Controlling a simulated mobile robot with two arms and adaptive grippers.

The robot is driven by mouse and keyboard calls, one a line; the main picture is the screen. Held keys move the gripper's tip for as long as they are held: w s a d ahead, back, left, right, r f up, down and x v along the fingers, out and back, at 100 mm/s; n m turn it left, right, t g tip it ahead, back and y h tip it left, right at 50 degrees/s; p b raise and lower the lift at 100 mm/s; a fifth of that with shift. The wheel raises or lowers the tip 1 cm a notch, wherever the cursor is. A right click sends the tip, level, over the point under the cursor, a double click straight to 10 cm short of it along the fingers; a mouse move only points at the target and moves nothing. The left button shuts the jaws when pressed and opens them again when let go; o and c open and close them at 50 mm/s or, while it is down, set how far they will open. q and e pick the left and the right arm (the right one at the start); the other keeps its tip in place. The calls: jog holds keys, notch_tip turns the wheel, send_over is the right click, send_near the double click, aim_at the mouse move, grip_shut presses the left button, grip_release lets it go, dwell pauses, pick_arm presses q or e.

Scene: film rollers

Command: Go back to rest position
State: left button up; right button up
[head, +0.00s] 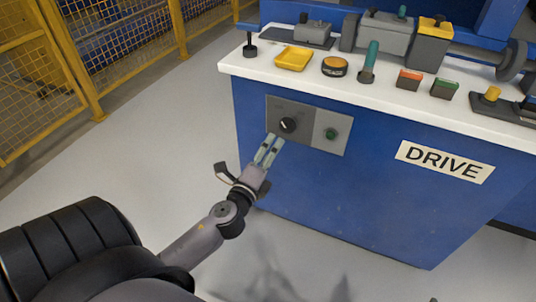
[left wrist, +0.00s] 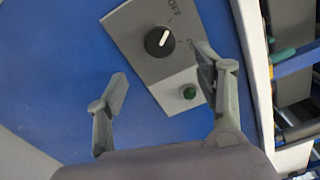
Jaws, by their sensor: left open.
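My left gripper (head: 268,150) is in front of the blue machine's control panel in the head view. In the left wrist view its two fingers (left wrist: 162,88) are spread apart with nothing between them. The black rotary knob (head: 288,125) sits on the grey panel; it also shows in the left wrist view (left wrist: 159,41), with OFF lettering beside it. A green button (head: 331,134) is right of the knob; it also shows in the left wrist view (left wrist: 189,92). In that view a fingertip overlaps the panel's edge; contact cannot be told. My right gripper is not in view.
The blue machine (head: 390,215) with a DRIVE label (head: 445,162) fills the right. A yellow mesh fence (head: 50,75) stands at left. The grey floor between is clear.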

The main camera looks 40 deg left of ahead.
pick_arm(q)
jog(key=shift+s+d, duration=0.1)
jog(key=shift+s, duration=0.4)
